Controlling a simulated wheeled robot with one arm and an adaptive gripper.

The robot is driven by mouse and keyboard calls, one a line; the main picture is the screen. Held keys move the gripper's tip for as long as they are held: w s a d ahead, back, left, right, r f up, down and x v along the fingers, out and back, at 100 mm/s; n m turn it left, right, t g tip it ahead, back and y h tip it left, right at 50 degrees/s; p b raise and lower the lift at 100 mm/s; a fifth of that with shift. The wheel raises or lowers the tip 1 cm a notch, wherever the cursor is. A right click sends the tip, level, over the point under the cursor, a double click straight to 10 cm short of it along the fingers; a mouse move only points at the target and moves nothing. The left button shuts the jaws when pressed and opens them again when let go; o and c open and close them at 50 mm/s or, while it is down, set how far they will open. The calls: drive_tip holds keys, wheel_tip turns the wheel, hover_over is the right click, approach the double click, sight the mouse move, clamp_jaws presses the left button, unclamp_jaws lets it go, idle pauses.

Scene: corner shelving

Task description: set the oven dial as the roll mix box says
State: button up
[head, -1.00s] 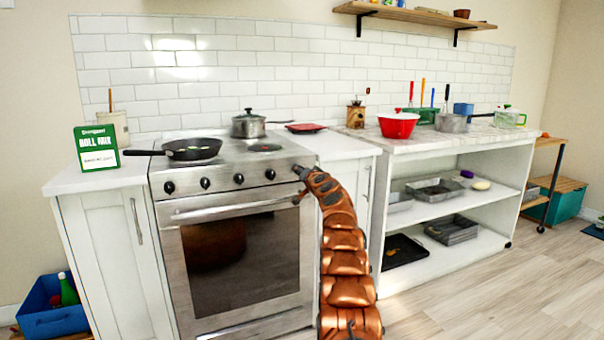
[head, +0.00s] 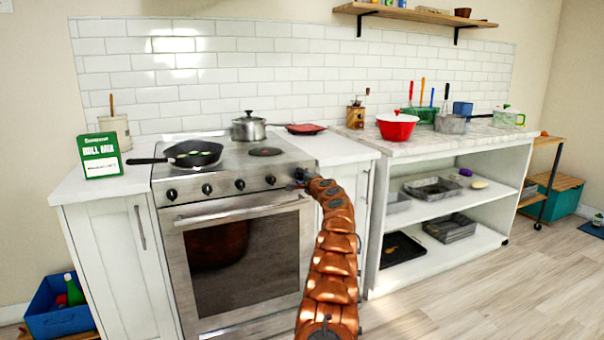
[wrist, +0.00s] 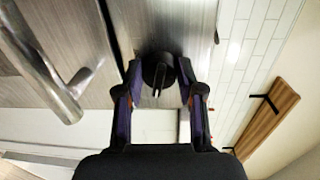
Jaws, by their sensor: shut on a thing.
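The roll mix box (head: 100,156) is green with a white label and stands on the left counter. Its small print is too small to read. The oven (head: 236,240) has a row of black knobs along its front panel. My gripper (head: 301,175) is at the right end of that row. In the wrist view, my gripper (wrist: 158,90) is shut on a black dial (wrist: 157,70), with one finger on each side. The dial's pointer and any markings around it cannot be made out.
A black frying pan (head: 190,154) and a grey pot (head: 248,127) stand on the stovetop. The oven handle (head: 240,208) runs just below the knobs, and it shows close by in the wrist view (wrist: 40,65). A red pot (head: 397,127) stands on the right counter.

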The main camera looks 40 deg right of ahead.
drive_tip(key=m+p, duration=0.1)
drive_tip(key=m, duration=0.1)
drive_tip(key=m+p, duration=0.2)
drive_tip(key=m, duration=0.1)
drive_tip(key=shift+s+d+r+m, duration=0.1)
drive_tip(key=shift+d+r+m, duration=0.1)
drive_tip(key=shift+m, duration=0.1)
drive_tip(key=m+p, duration=0.3)
drive_tip(key=m, duration=0.2)
drive_tip(key=shift+f+t, duration=0.1)
drive_tip(key=shift+t, duration=0.3)
drive_tip(key=shift+d, duration=0.1)
drive_tip(key=o, duration=1)
drive_tip(key=shift+o, duration=0.7)
drive_tip(key=shift+f, duration=0.1)
drive_tip(key=shift+a, duration=0.2)
